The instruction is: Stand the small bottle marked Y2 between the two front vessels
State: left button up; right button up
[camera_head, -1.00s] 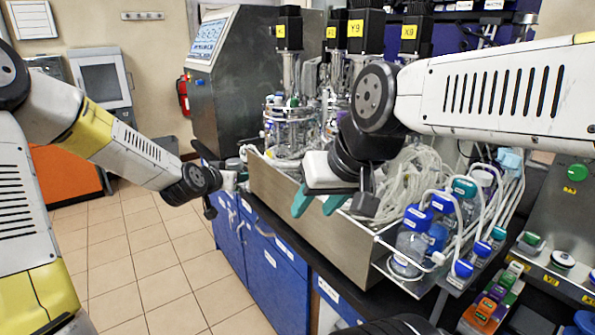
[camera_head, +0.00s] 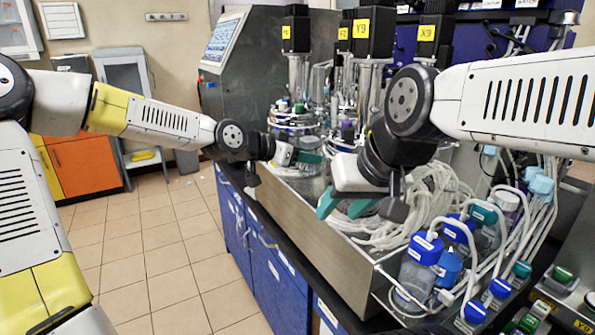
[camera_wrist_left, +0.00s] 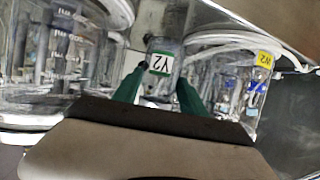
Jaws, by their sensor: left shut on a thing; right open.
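The small clear bottle marked Y2 (camera_wrist_left: 161,64), with a green-edged white label, sits between the green fingers of my left gripper (camera_wrist_left: 158,92) in the left wrist view. Its label appears upside down there. In the head view my left gripper (camera_head: 309,157) is shut at the steel tray's near left part, in front of the glass vessels; I cannot make out the bottle there. In the wrist view a large graduated glass vessel (camera_wrist_left: 60,48) is on the left and a vessel tagged W2 (camera_wrist_left: 232,95) on the right. My right gripper (camera_head: 347,207) is open and empty over the tray's front wall.
The steel tray (camera_head: 312,230) holds coiled pale tubing (camera_head: 415,215). Blue-capped bottles (camera_head: 421,258) stand at its right end. Motor heads such as Y9 (camera_head: 372,32) rise above the vessels. A grey screen console (camera_head: 225,70) stands behind left.

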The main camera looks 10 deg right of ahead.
aim_at(301, 168)
pick_arm(q)
jog(key=shift+f, duration=1.95)
jog(key=shift+f, duration=0.1)
jog(key=o, duration=1.5)
